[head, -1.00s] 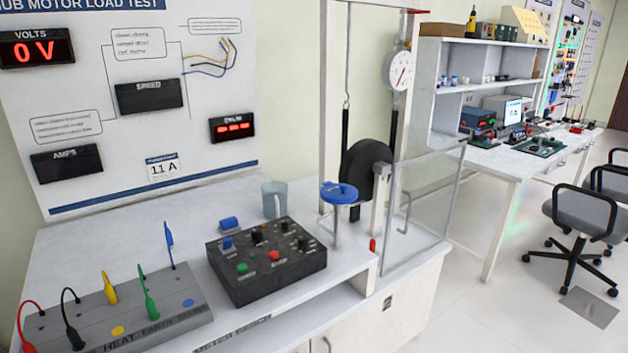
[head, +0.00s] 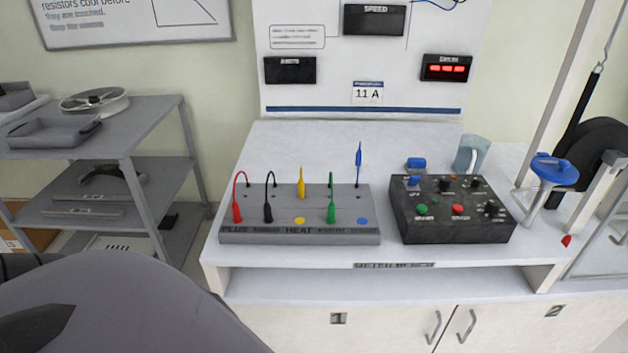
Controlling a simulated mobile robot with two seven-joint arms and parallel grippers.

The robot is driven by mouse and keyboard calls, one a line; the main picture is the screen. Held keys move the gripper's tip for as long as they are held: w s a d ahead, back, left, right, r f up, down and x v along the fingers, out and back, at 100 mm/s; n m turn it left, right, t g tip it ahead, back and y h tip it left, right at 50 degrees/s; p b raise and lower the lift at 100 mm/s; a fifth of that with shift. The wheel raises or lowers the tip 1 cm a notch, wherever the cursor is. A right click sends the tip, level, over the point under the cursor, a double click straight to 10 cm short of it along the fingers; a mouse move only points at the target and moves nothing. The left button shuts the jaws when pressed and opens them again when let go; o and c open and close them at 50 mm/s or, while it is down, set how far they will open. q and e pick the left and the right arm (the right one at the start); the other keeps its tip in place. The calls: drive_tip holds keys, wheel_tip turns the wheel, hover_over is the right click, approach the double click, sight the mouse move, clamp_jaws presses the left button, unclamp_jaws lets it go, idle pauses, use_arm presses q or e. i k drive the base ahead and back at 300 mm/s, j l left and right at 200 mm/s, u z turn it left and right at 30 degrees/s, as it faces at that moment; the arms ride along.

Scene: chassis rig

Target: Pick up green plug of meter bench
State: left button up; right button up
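The green plug (head: 331,208) stands upright on the front part of the grey plug board (head: 270,231), which sits at the left of the white meter bench (head: 228,273). A green lead rises from its back. The yellow plug (head: 301,184) is to its left and farther back. The black plug (head: 268,212) and red plug (head: 237,211) are farther left. The blue plug (head: 358,166) stands at the back right of the board. Neither gripper shows in the head view.
A black control box (head: 450,225) stands right of the board, with a grey mug (head: 470,154) and a blue part (head: 416,163) behind it. A blue-topped stand (head: 553,170) is at the right. Grey shelves (head: 130,160) are at the left. The bench strip behind the board is clear.

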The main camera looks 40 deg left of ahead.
sight(331, 210)
drive_tip(key=u, duration=1.2)
